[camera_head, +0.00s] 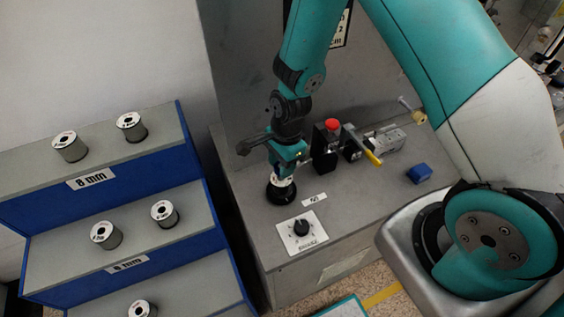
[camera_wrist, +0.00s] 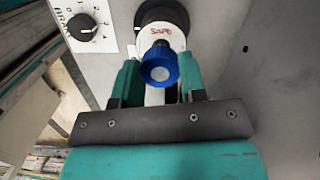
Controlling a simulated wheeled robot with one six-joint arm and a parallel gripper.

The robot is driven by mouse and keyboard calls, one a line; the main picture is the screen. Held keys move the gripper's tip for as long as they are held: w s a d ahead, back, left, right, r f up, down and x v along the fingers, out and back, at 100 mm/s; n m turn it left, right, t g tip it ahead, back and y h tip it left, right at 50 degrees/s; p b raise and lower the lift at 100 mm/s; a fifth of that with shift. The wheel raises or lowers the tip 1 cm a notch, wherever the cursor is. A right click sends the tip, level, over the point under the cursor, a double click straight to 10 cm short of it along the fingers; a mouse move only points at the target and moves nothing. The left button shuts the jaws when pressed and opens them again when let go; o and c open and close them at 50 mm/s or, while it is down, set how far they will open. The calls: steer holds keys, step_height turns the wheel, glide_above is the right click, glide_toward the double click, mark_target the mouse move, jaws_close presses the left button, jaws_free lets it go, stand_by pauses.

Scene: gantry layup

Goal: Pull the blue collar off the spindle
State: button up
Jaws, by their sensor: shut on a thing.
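The blue collar (camera_wrist: 160,63) shows in the wrist view with a pale round centre. It sits between the teal fingers of my gripper (camera_wrist: 158,60), which are shut on it. Behind it is a white spool face (camera_wrist: 157,31) with red lettering, on a dark round base (camera_wrist: 163,11). In the head view my gripper (camera_head: 284,170) points down over this black base (camera_head: 281,192) on the grey bench. The collar is hidden there by the gripper. The spindle is mostly covered, and I cannot tell how far the collar sits along it.
A brake dial (camera_wrist: 81,27) lies beside the base. A red-topped button box (camera_head: 332,125), a yellow-handled lever (camera_head: 372,157) and a blue block (camera_head: 419,173) are to the right. Stepped racks (camera_head: 150,265) with several spools stand left. The bench's front right is clear.

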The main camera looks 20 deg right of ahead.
steer(key=shift+r+p, duration=1.35)
steer(key=shift+r, duration=0.4)
